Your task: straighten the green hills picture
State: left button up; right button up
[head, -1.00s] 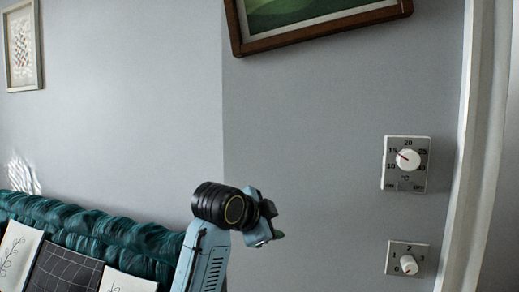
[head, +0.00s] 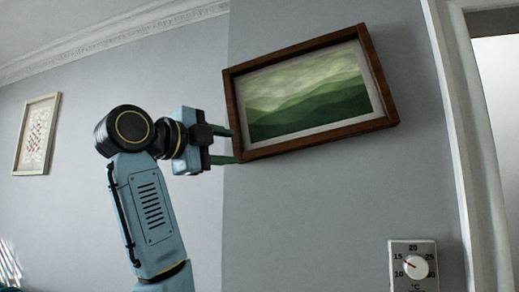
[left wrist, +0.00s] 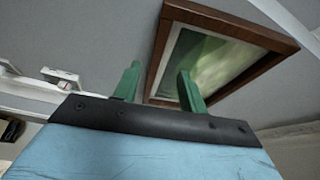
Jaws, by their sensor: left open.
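The green hills picture (head: 310,95), in a brown wooden frame, hangs on the grey wall in the head view. It is tilted, its right side higher than its left. My left gripper (head: 232,147) is open at the frame's lower left corner, its two green fingers pointing right at it. In the left wrist view the fingers (left wrist: 158,82) stand apart. The picture (left wrist: 215,60) is beyond them, and one finger overlaps its frame. I cannot tell whether they touch the frame. My right gripper is not in view.
A small pale-framed picture (head: 37,135) hangs on the wall at the far left. A thermostat dial (head: 414,265) is on the wall below and right of the green picture. A white door frame (head: 468,150) stands at the right. The wall directly below the picture is clear.

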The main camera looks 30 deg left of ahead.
aim_at(263, 151)
pick_arm(q)
jog(key=w+p, duration=0.1)
jog(key=w, duration=0.2)
jog(key=w+d+p, duration=0.1)
jog(key=w, duration=0.2)
jog(key=w+p, duration=0.1)
jog(key=w, duration=0.2)
jog(key=shift+w+d+r, duration=0.25)
jog(key=shift+w+r, duration=0.1)
jog(key=shift+r, duration=0.05)
jog(key=shift+w+d, duration=0.1)
jog(key=shift+w, duration=0.45)
